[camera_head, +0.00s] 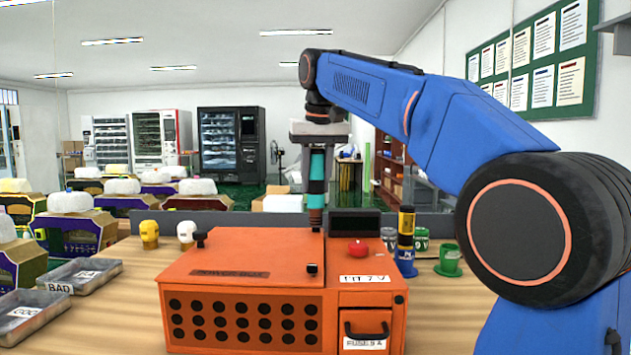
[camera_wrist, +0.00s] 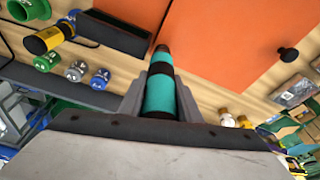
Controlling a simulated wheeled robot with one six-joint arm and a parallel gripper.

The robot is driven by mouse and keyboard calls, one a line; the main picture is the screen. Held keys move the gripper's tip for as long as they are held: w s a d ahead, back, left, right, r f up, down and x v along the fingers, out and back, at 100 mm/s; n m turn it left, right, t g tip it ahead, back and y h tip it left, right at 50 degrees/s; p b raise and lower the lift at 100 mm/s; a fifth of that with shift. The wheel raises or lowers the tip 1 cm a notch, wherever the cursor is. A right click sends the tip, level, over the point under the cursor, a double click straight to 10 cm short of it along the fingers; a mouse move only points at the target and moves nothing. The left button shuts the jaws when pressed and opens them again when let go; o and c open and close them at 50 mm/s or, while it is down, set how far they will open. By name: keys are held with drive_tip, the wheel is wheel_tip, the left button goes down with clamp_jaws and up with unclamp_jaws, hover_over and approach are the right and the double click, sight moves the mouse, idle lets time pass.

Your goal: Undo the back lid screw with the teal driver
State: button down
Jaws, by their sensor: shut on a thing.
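My gripper (camera_head: 318,150) is shut on the teal driver (camera_head: 316,187), which hangs upright with its dark lower end down. The driver's lower end is at the back edge of the orange power box (camera_head: 240,262). It hides whatever is directly under it, so I cannot tell whether it touches a screw. In the wrist view, the teal driver (camera_wrist: 160,92) stands between the two grey fingers, its end by the orange lid's edge. Two black lid screws show, one at the front right (camera_head: 312,268) and one at the left (camera_head: 200,239).
A red button (camera_head: 358,248) and a dark display (camera_head: 355,222) are right of the driver. A yellow-black driver (camera_head: 406,225) stands in a blue holder, beside an empty green holder (camera_head: 448,262). Grey trays (camera_head: 82,274) lie on the left; yellow and white bottles (camera_head: 149,233) stand behind the box.

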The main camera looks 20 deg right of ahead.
sight(316, 157)
drive_tip(key=shift+x, duration=0.8)
idle(2.9)
drive_tip(key=shift+s, duration=0.25)
drive_tip(key=shift+w+v, duration=0.25)
drive_tip(key=shift+v, duration=0.75)
drive_tip(key=shift+w+v, duration=0.25)
drive_tip(key=shift+v, duration=0.75)
drive_tip(key=shift+w+v, duration=0.2)
drive_tip(key=shift+v, duration=0.8)
drive_tip(key=shift+r, duration=0.65)
